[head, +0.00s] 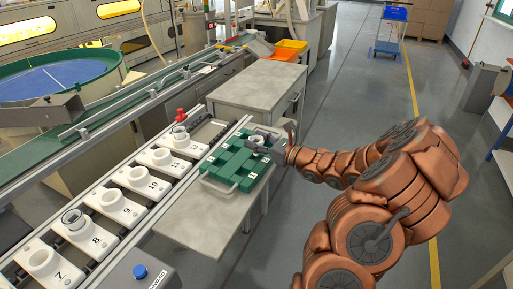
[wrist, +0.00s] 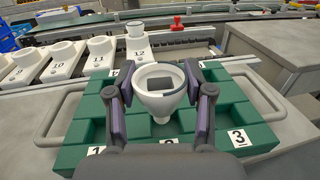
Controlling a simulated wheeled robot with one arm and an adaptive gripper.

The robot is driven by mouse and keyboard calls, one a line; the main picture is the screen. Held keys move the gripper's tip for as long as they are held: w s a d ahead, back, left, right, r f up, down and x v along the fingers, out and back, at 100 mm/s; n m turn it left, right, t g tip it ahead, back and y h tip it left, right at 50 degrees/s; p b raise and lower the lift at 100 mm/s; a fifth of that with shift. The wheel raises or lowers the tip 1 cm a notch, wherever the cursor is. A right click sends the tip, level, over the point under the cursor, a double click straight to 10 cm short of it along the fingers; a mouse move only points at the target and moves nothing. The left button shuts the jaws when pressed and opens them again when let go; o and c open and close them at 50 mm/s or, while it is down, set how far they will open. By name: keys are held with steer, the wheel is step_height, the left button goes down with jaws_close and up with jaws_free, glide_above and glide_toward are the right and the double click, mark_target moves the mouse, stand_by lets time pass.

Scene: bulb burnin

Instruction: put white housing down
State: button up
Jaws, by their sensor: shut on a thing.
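The white housing (wrist: 161,103), a funnel-shaped cup with a wide round rim and a grey patch inside, is held upright between the two fingers of my gripper (wrist: 160,82) in the wrist view. It is over the green tray (wrist: 68,131), near the middle; I cannot tell whether its lower end touches the tray. In the head view my gripper (head: 262,141) is at the far right part of the green tray (head: 219,172), and the housing is mostly hidden there. The tray has square compartments, number labels including 1 and 3, and pale side handles.
The tray sits on a grey table (head: 190,226). A red knob (head: 180,116) stands behind. A grey cabinet (head: 262,88) is beyond the tray. Floor is open at right.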

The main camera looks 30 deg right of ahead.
steer(key=shift+w+d+f, duration=0.1)
steer(key=shift+w+d, duration=0.05)
steer(key=shift+w, duration=0.15)
steer(key=shift+f, duration=1.65)
steer(key=shift+f, duration=0.1)
steer(key=o, duration=1)
steer(key=shift+c, duration=0.2)
